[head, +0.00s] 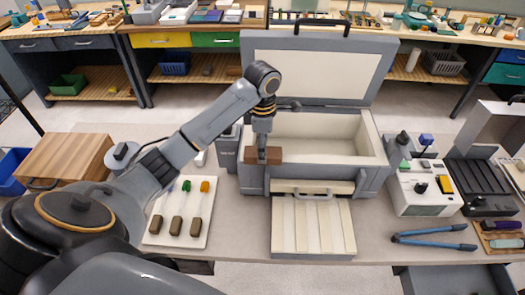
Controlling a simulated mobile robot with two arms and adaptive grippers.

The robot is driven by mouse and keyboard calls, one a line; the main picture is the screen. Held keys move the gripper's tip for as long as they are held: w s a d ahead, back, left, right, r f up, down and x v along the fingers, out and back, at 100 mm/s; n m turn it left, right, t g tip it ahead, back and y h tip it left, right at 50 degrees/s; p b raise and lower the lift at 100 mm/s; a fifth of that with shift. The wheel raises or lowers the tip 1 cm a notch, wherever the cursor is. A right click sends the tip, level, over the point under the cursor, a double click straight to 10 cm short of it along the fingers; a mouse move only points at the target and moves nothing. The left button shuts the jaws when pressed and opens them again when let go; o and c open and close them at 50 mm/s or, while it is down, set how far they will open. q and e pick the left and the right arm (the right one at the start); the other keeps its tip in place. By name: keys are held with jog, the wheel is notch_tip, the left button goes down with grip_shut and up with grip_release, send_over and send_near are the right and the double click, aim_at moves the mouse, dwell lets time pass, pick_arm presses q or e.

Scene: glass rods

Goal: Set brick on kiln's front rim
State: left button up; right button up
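The kiln (348,172) is a grey box with a cream lining, and its lid (315,75) stands open at the back. A reddish-brown brick (275,155) lies crosswise at the left end of the kiln's front rim (320,164). My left gripper (262,153) points down over the brick's middle, with a dark finger in front of it and brick showing on both sides. It appears shut on the brick; the far finger is hidden. I cannot tell whether the brick's underside touches the rim. My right gripper is not in view.
A slatted cream panel with a handle (313,235) is at the kiln's front. A white tray with coloured-tipped rods (180,225) lies left. A control box (425,190), blue-handled tool (433,241) and dark open case (480,182) are right. The table's front edge has some bare room.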

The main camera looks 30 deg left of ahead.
pick_arm(q)
notch_tip(320, 180, up, 10)
jog(key=p, duration=0.2)
jog(key=shift+r, duration=0.25)
dwell(0.3)
